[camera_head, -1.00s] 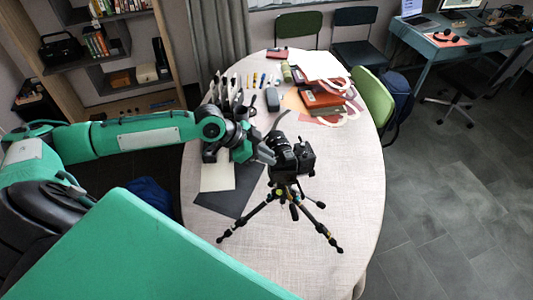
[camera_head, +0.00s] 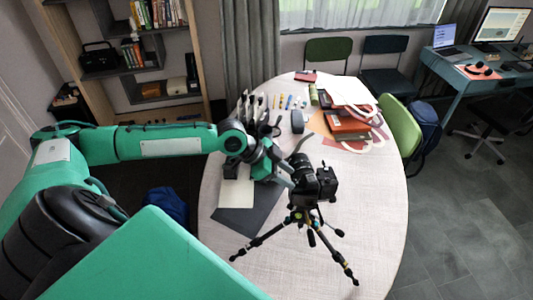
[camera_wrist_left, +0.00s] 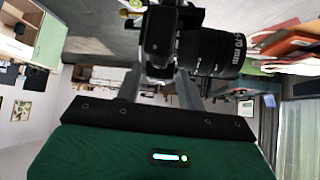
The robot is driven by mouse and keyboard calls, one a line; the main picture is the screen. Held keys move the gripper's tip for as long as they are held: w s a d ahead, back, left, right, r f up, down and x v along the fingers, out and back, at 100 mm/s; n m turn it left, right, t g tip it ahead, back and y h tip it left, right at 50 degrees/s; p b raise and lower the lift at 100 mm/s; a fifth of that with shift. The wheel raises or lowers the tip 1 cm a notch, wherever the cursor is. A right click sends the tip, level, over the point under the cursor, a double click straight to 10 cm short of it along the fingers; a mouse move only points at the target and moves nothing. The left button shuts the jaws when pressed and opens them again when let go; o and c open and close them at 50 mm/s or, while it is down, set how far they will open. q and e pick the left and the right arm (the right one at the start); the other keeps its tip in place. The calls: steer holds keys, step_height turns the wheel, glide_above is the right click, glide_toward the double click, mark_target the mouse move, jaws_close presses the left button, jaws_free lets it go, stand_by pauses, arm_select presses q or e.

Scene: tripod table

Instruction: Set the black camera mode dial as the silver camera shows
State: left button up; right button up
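The black camera (camera_head: 325,184) stands on a small tripod (camera_head: 309,217) with spread legs near the middle of the table. My left gripper (camera_head: 294,166) is at the camera's left side, with its fingers apart. In the left wrist view, the black camera (camera_wrist_left: 160,38) and its ribbed lens (camera_wrist_left: 211,54) lie beyond the grey fingers (camera_wrist_left: 160,84), and the fingertips are partly hidden. I cannot tell whether they touch the camera. The mode dial cannot be made out. I cannot pick out a silver camera. My right gripper is not in view.
A pale oval table (camera_head: 375,225) carries everything. A dark sheet (camera_head: 254,214) and a cream sheet (camera_head: 236,194) lie left of the tripod. Red books (camera_head: 348,124), papers and several pens lie behind. The table right of the tripod is clear. A green chair (camera_head: 400,126) stands at the right edge.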

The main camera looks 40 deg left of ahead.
arm_select(q)
steer(key=b+v, duration=0.4)
steer(key=v, duration=0.8)
steer(key=shift+a+r, duration=0.15)
steer(key=shift+r, duration=0.05)
steer(key=shift+s, duration=0.15)
